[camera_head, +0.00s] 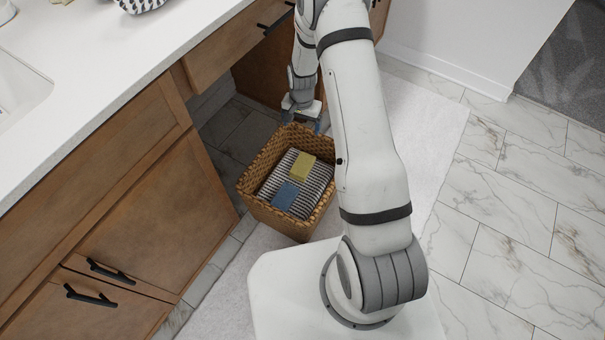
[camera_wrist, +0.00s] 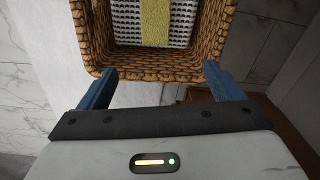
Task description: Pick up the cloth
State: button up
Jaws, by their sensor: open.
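A folded cloth with dark and white stripes (camera_head: 268,188) lies inside a woven wicker basket (camera_head: 248,204) on the floor. My gripper (camera_head: 303,117) is at the basket's far side in the head view. Its blue fingers are wide apart and empty (camera_wrist: 160,82), outside the cloth.
Wooden cabinets (camera_head: 150,240) with a white countertop (camera_head: 110,60) stand left of the basket, with an open recess behind it. A pale rug (camera_head: 425,115) lies under my base. Marble-look floor (camera_head: 520,220) is clear at the right.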

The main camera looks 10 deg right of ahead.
jog(key=m+b, duration=0.1)
jog(key=b, duration=0.3)
send_over(303, 165)
jog(key=f, duration=1.8)
jog(key=shift+w+a, duration=0.15)
jog(key=shift+a, duration=0.05)
notch_tip(303, 165, down, 5)
jog(key=shift+d+f+b, duration=0.15)
jog(key=shift+f+b, duration=0.05)
jog(key=shift+b, duration=1.05)
jog(key=shift+r, duration=0.1)
jog(key=shift+c, duration=0.6)
jog(key=c, duration=0.9)
jog(key=shift+c, duration=0.2)
notch_tip(303, 165, up, 10)
jog(key=p, duration=0.3)
jog(key=shift+p, duration=0.4)
